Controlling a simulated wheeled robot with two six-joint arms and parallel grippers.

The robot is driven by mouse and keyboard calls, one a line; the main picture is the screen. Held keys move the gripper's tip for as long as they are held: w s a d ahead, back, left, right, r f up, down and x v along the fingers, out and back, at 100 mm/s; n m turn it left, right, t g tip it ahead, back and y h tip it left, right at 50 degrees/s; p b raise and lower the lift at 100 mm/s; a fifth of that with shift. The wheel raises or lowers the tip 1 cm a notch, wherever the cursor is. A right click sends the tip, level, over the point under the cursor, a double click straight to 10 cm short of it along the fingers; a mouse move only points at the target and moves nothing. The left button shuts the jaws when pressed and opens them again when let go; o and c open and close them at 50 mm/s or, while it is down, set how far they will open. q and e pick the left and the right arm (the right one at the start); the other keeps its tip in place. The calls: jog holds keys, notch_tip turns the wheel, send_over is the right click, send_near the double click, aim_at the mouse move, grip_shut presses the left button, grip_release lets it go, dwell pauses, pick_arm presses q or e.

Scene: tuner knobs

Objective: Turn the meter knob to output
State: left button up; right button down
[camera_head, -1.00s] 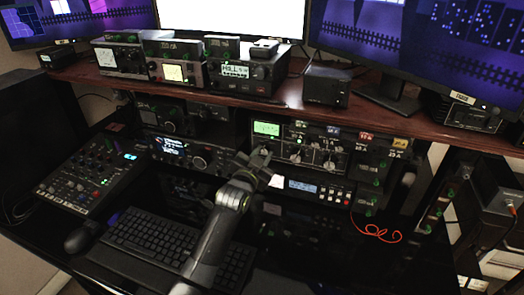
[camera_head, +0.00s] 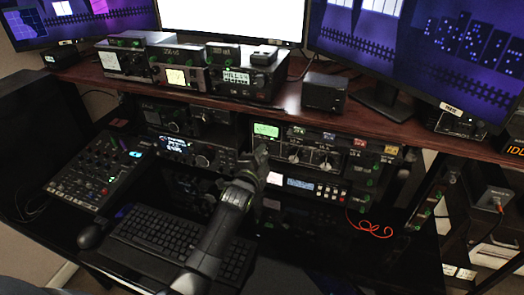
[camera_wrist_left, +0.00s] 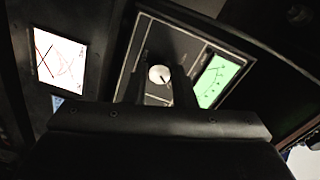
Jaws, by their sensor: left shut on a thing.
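The tuner (camera_head: 325,145) stands under the wooden shelf, with a lit green meter (camera_head: 266,130) at its left end and several knobs to the right. My left gripper (camera_head: 261,153) is at the panel just below this meter and hides the spot there in the head view. In the left wrist view, the meter knob (camera_wrist_left: 159,75) has a pale round face with a dark pointer mark. My left gripper's fingers (camera_wrist_left: 159,88) are on both sides of it, shut on it. The green meter (camera_wrist_left: 215,78) shows to its right. The knob's labels cannot be read. My right gripper is not in view.
A unit with a small display and buttons (camera_head: 312,187) sits below the tuner. A keyboard (camera_head: 175,240), a mouse (camera_head: 92,236) and a mixer (camera_head: 97,180) are at the left. A red cable (camera_head: 370,228) hangs at the right. The shelf edge (camera_head: 230,98) runs above my gripper.

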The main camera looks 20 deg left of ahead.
pick_arm(q)
jog(key=shift+m+p, duration=0.3)
jog(key=shift+m, duration=0.3)
jog(key=o, duration=1)
